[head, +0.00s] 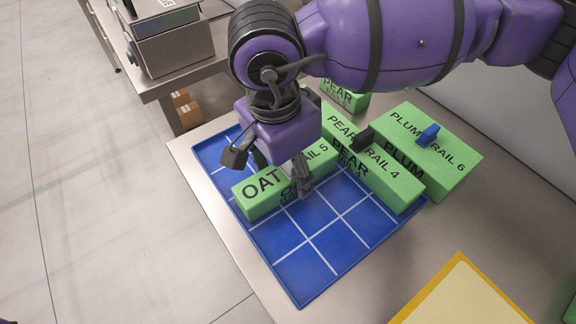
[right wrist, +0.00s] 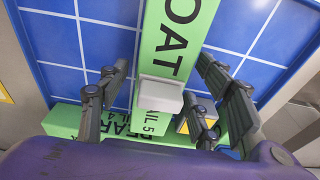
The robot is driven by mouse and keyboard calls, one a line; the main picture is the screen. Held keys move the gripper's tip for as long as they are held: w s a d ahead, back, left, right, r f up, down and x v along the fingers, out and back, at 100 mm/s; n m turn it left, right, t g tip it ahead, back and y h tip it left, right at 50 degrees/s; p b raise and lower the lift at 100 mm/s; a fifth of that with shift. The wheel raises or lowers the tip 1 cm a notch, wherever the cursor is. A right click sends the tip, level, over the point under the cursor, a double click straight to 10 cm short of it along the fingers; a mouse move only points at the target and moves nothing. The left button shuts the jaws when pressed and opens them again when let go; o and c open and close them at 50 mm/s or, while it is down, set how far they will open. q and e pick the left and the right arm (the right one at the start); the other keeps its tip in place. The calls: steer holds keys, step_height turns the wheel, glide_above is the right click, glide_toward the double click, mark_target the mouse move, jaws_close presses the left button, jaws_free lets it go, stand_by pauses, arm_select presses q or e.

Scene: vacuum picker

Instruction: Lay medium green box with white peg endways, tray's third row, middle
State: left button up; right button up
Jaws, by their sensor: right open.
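The green box marked OAT RAIL 5 (head: 262,186) lies flat on the blue gridded tray (head: 312,262), across its rows. In the right wrist view the same green box (right wrist: 182,38) runs up the picture and carries a pale grey-white peg (right wrist: 160,97). My right gripper (head: 270,172) is above this box, pointing down. In the right wrist view my right gripper (right wrist: 162,68) is open, with its fingers on either side of the box and peg. The gripper mostly hides the peg in the head view. My left gripper is not in view.
A green PEAR RAIL 4 box (head: 392,185) lies along the tray's right side. A green PLUM RAIL 6 box (head: 455,155) with a blue peg (head: 428,134) is beside it. Another green PEAR box (head: 345,98) is behind. A yellow-edged panel (head: 462,298) is at front right. The tray's front cells are clear.

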mark_target(281, 173)
step_height(281, 173, up, 12)
steer(key=a, duration=0.1)
steer(key=shift+s, duration=0.4)
steer(key=shift+a+r, duration=0.1)
